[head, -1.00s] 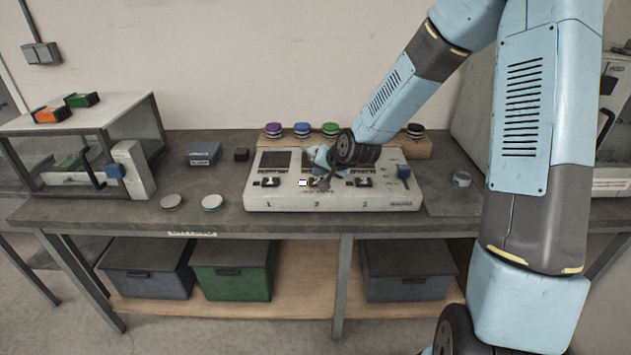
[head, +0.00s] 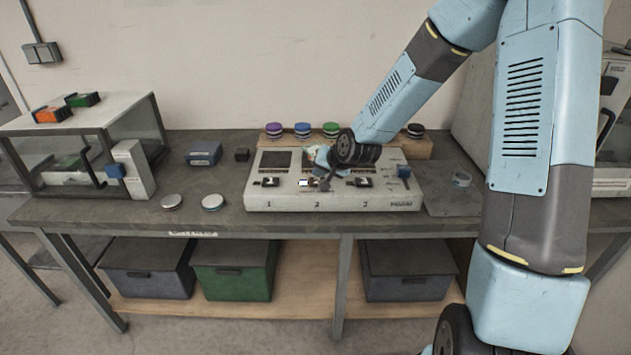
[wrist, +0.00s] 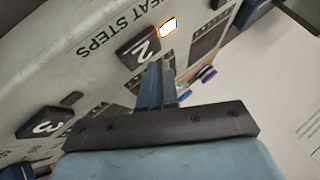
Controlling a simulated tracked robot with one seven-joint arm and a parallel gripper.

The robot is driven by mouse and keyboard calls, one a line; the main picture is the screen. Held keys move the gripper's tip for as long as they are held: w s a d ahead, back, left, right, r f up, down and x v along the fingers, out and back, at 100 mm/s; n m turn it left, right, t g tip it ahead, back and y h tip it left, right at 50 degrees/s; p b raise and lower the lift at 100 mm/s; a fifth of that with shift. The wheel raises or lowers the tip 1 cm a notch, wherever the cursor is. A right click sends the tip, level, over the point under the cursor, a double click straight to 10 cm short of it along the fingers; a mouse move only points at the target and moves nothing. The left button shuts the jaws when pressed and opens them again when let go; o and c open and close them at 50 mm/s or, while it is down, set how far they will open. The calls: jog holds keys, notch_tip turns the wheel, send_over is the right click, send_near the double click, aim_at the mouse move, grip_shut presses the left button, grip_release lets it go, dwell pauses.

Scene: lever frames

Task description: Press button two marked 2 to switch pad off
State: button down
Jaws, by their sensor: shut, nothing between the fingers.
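The grey-white console (head: 335,199) stands on the bench with the marks 1, 2 and 3 along its front. Button two is a dark block with a white 2 (wrist: 140,47) in the wrist view. A small lamp (wrist: 168,27) beside it glows white; it also shows lit in the head view (head: 304,183). My gripper (head: 323,184) is shut and empty, low over the console's middle. In the wrist view its fingertips (wrist: 154,68) lie right by the button's near edge; I cannot tell whether they touch it.
Coloured knobs stand on a wooden block (head: 268,142) behind. Two pale discs (head: 213,202) lie left on the bench.

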jog(key=shift+f, duration=0.1)
dwell(0.3)
jog(key=shift+f, duration=0.3)
jog(key=shift+f, duration=0.2)
dwell(0.6)
jog(key=shift+r, duration=0.7)
notch_tip(320, 180, up, 6)
dwell(0.8)
